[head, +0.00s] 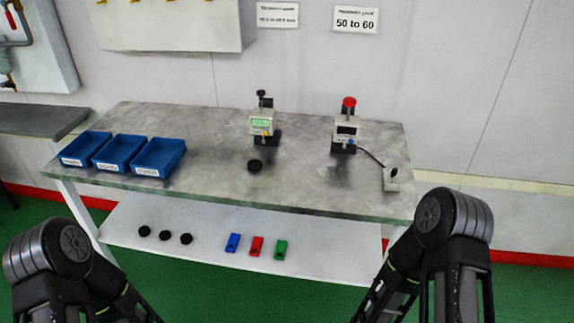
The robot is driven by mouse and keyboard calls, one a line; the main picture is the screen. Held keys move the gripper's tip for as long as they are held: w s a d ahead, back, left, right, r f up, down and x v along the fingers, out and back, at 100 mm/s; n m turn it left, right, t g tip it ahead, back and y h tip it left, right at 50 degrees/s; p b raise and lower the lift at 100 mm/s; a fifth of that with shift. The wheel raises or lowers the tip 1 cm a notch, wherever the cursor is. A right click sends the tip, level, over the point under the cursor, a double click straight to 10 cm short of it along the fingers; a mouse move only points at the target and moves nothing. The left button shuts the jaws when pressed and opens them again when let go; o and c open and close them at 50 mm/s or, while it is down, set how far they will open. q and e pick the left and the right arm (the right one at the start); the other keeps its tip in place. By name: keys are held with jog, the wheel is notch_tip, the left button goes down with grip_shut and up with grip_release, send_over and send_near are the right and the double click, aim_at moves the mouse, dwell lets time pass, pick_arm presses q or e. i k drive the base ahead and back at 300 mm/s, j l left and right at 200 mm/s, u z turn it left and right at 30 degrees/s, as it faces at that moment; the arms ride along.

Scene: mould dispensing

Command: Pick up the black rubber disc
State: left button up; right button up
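A black rubber disc (255,165) lies flat on the grey metal table top (215,180), in front of the gauge with the green display (261,124). Three more small black discs lie in a row on the white lower shelf: a left one (144,231), a middle one (165,236) and a right one (186,239). Parts of my two arms show at the bottom left and bottom right corners, below and in front of the table. Neither gripper shows, and nothing of mine touches a disc.
Three blue bins (158,157) stand at the table's left end. A second gauge with a red knob (346,126) and a small cabled box (391,179) stand at the right. Blue (233,243), red (256,246) and green (280,249) blocks lie on the shelf. The table's front middle is clear.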

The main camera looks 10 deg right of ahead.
aim_at(255, 164)
jog(key=i+j, duration=0.15)
jog(key=j, duration=0.2)
jog(key=i+j, duration=0.1)
jog(key=j, duration=0.3)
jog(key=i+j, duration=0.15)
jog(key=j, duration=0.2)
jog(key=i+j, duration=0.1)
jog(key=j, duration=0.3)
jog(key=i+j, duration=0.15)
jog(key=j, duration=0.2)
jog(key=j+z, duration=0.1)
jog(key=z, duration=1.7)
